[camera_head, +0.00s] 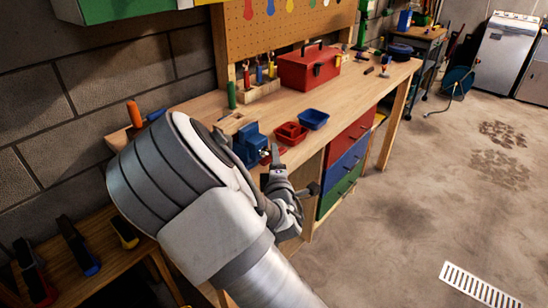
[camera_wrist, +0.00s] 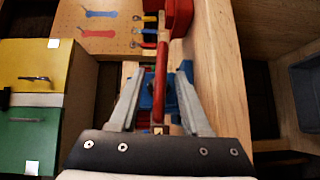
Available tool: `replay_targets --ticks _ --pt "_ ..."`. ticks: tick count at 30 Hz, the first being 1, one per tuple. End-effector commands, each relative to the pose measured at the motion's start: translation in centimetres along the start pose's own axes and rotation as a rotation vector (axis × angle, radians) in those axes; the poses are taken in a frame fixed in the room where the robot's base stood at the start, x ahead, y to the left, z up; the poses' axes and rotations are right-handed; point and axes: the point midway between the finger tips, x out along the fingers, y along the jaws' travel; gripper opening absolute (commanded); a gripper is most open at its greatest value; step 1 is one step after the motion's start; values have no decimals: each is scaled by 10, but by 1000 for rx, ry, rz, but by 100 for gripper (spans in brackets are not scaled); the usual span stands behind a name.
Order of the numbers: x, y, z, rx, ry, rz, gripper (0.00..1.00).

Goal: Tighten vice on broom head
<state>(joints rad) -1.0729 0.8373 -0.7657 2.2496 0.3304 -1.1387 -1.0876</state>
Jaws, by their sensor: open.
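The blue vice (camera_head: 249,146) is mounted near the front edge of the wooden workbench, partly hidden by my arm. In the wrist view its blue body (camera_wrist: 146,98) shows between and beyond my fingers. My gripper (camera_head: 291,171) is just in front of the vice, over the bench's front edge. In the wrist view my gripper (camera_wrist: 160,76) is open, with one finger on each side of a long red piece (camera_wrist: 161,82). I cannot tell whether that piece is the broom head or a vice part. I see no clear contact with the fingers.
A red tray (camera_head: 291,134) and a blue tray (camera_head: 313,119) sit right of the vice. A red toolbox (camera_head: 309,68) stands farther back, below a pegboard (camera_head: 285,30). Red, blue and green drawers (camera_head: 345,160) are under the bench.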

Motion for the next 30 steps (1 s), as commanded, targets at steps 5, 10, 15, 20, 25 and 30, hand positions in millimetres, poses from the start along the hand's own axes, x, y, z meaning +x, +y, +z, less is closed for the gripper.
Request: replay_targets --ticks 5,10,15,20,25,30 --pt "10 0 1 -1 -1 -1 48" --pt "10 0 0 -1 0 -1 48" --pt "10 0 0 -1 0 -1 35" --pt "10 0 0 0 0 -1 6" --pt "10 0 0 0 0 0 0" --pt "10 0 0 4 0 -4 0"
